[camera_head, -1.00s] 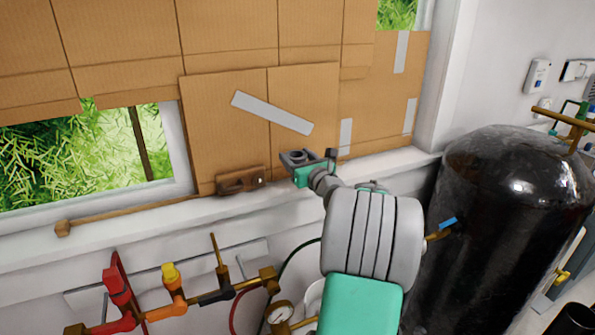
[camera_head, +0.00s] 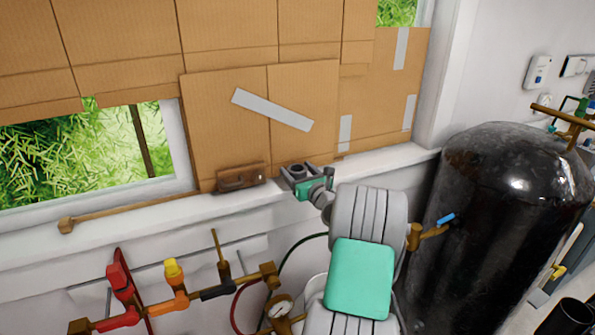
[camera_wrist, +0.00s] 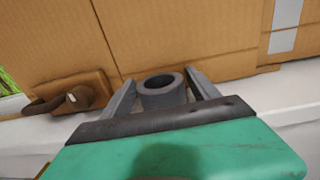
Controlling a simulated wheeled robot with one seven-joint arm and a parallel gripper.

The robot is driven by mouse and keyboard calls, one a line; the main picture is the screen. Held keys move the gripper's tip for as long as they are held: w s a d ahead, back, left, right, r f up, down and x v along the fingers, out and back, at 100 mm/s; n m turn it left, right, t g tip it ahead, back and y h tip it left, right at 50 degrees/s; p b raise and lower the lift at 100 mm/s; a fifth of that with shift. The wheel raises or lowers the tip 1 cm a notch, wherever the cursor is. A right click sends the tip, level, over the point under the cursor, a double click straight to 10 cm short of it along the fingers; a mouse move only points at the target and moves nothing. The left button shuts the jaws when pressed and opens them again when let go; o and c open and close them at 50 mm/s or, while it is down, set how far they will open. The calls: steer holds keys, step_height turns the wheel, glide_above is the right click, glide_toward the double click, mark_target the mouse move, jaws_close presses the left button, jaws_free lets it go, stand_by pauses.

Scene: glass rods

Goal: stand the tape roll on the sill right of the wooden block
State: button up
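The tape roll (camera_head: 297,168) is a short dark grey ring with its hole facing up. My gripper (camera_head: 300,176) has its fingers on either side of it, low at the sill (camera_head: 385,162), right of the wooden block (camera_head: 240,176). In the wrist view the roll (camera_wrist: 161,92) sits between the two finger tips (camera_wrist: 162,88), which appear to touch its sides. The brown wooden block (camera_wrist: 85,92) is to the left, clear of the left finger. The roll's base is hidden, so I cannot tell whether it touches the sill.
Cardboard sheets (camera_head: 225,120) stand behind the sill, close behind the roll. A wooden stick (camera_head: 125,209) lies along the sill at left. Valves and pipes (camera_head: 170,285) are below. A large black tank (camera_head: 510,200) stands at right. The sill right of my gripper is clear.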

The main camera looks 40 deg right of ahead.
steer(key=shift+o, duration=1)
